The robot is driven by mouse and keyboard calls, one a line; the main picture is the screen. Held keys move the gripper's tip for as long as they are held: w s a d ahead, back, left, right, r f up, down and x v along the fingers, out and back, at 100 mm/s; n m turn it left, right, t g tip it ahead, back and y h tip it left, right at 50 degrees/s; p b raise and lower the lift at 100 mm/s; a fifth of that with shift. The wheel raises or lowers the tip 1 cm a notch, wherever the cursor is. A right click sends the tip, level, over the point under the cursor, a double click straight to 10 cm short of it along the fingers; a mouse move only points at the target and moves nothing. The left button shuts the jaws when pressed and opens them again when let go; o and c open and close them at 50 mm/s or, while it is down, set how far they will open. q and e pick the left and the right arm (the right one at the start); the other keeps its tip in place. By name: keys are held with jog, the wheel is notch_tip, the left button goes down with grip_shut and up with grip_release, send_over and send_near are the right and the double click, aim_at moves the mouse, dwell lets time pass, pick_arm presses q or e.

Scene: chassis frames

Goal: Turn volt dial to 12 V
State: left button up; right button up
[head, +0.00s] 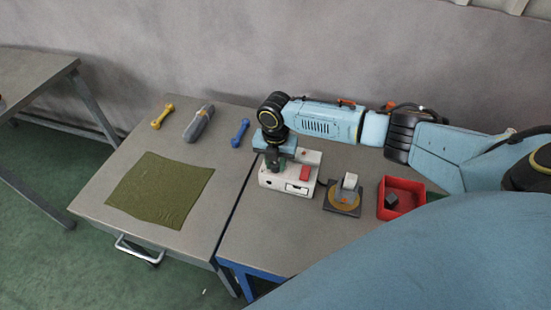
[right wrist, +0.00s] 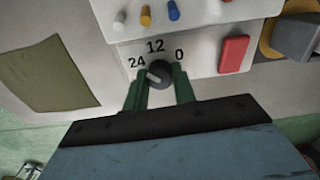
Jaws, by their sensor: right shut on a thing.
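The white volt box (head: 270,181) stands on the right-hand table in the head view. In the right wrist view the dark round volt dial (right wrist: 160,72) sits below the printed marks 24, 12 and 0. A pale pointer mark on it lies on the left side, towards 24. My right gripper (right wrist: 160,88) has its green fingers on both sides of the dial, shut on it. In the head view my right gripper (head: 275,163) comes down onto the box from above and hides the dial. My left gripper is not in view.
The box has a red switch (right wrist: 233,55) and several coloured posts (right wrist: 146,16). A disc stand (head: 343,197) and a red bin (head: 401,193) stand to its right. A green mat (head: 158,190), a grey tool (head: 199,124) and yellow and blue wrenches (head: 240,132) lie left.

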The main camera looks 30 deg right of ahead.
aim_at(276, 164)
jog(key=m+p, duration=0.1)
jog(key=m, duration=0.1)
jog(key=m+p, duration=0.2)
jog(key=shift+r+m, duration=0.2)
jog(key=shift+m, duration=0.1)
jog(key=m+p, duration=0.2)
jog(key=m, duration=0.2)
jog(key=shift+d+f+m, duration=0.1)
jog(key=shift+m, duration=0.2)
jog(key=o, duration=1)
notch_tip(276, 164, up, 13)
jog(key=shift+r, duration=0.15)
dwell(0.5)
